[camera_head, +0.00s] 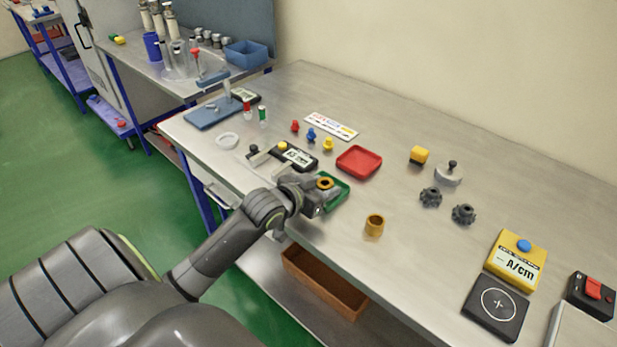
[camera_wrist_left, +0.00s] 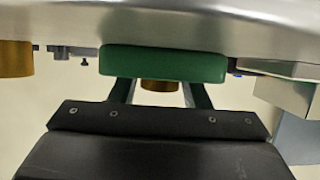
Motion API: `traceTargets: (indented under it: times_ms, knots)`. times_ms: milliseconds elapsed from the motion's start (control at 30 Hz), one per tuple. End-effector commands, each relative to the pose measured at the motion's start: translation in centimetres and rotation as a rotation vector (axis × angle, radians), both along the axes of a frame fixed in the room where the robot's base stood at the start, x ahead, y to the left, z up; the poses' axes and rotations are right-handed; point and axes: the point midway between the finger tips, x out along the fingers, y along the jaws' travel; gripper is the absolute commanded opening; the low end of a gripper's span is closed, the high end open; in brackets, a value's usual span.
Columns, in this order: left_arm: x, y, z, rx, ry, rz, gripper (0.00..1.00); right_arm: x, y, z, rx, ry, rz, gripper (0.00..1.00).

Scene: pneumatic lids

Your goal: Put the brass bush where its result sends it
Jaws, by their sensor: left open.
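One brass bush (camera_head: 325,183) shows its ring-shaped top at the green tray (camera_head: 340,194), right by the fingers of my left gripper (camera_head: 318,197). A second brass bush (camera_head: 375,225) stands upright on the bare bench to the right of the tray. In the left wrist view, which looks upside down, the open fingers (camera_wrist_left: 160,98) lie either side of a brass bush (camera_wrist_left: 160,86) at the green tray's rim (camera_wrist_left: 162,63). Contact with the bush cannot be told. The other bush (camera_wrist_left: 15,58) is at the left edge. A red tray (camera_head: 359,161) looks empty. My right gripper is out of view.
A black gauge with a display (camera_head: 297,156) stands behind the gripper. Small red, blue and yellow pieces stand near a label strip (camera_head: 331,127). Dark knobbed parts (camera_head: 431,197), a yellow meter (camera_head: 516,260) and a black pad (camera_head: 496,306) are to the right.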

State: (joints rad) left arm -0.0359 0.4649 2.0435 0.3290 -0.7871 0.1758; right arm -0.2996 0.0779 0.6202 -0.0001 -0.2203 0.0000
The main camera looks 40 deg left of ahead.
Motion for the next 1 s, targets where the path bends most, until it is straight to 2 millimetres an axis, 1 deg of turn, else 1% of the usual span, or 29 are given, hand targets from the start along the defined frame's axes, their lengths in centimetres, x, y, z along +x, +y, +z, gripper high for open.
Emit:
traceTargets:
  times_ms: [167, 400, 500, 700, 1000]
  knots:
    - [-2.6, 0.3, 1.0, 0.005, 0.002, -0.001, 0.42, 0.0, 0.0, 0.0, 0.000, 0.001, 0.000, 0.36]
    - [-7.3, 0.7, 2.9, 0.006, 0.004, -0.001, 0.42, -0.1, 0.0, 0.3, 0.000, 0.001, 0.000, 0.36]
    - [-8.8, 0.7, 3.6, 0.004, 0.005, -0.002, 0.42, -0.1, 0.0, 0.4, 0.000, 0.001, 0.000, 0.36]
    - [-10.4, 0.9, 4.2, 0.001, 0.004, 0.000, 0.42, -0.1, 0.0, 0.6, 0.000, 0.001, 0.000, 0.36]
    - [-10.7, 0.9, 4.4, -0.001, 0.001, -0.001, 0.42, -0.1, -0.1, 0.6, -0.001, 0.001, 0.000, 0.36]
